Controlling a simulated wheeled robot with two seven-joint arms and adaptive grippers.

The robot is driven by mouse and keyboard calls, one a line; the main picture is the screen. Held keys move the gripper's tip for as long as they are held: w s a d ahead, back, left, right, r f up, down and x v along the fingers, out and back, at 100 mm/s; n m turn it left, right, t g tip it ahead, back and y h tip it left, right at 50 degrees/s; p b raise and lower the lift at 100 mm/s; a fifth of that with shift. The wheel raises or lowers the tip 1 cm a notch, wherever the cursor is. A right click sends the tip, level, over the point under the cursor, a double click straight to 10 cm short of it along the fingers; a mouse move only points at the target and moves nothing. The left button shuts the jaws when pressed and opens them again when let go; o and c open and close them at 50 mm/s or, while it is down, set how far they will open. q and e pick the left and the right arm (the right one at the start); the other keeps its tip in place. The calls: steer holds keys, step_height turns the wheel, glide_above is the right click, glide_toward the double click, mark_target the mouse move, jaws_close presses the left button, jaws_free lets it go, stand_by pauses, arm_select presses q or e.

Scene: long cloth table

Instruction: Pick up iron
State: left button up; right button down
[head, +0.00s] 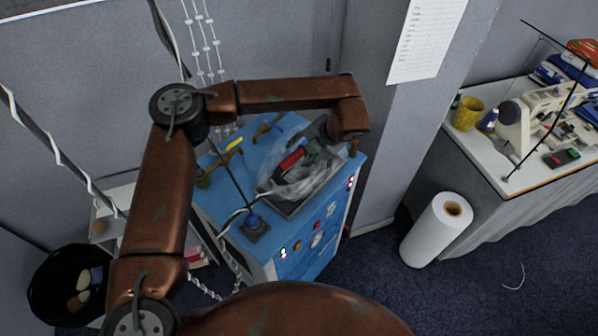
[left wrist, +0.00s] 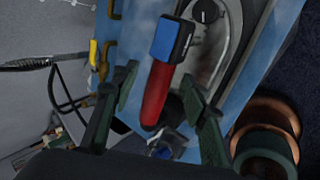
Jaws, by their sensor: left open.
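The iron shows in the left wrist view as a red handle (left wrist: 158,92) with a blue and black end, above a grey metallic base. In the head view the iron (head: 292,160) lies on the blue cabinet top, amid shiny grey, partly see-through shapes, and my arm partly hides it. My left gripper (head: 317,152) is over the right part of the iron. In the left wrist view its open fingers (left wrist: 160,92) stand on either side of the red handle, with visible gaps. I cannot tell how deep the handle sits between them. My right gripper is not in view.
Cables hang on the left. A white roll (head: 437,230) stands on the floor, near a table (head: 487,160) with a sewing machine.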

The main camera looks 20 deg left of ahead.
arm_select(q)
steer(key=shift+x, duration=1.4)
steer(key=shift+d, duration=0.1)
jaws_close()
steer(key=shift+w+r, duration=0.1)
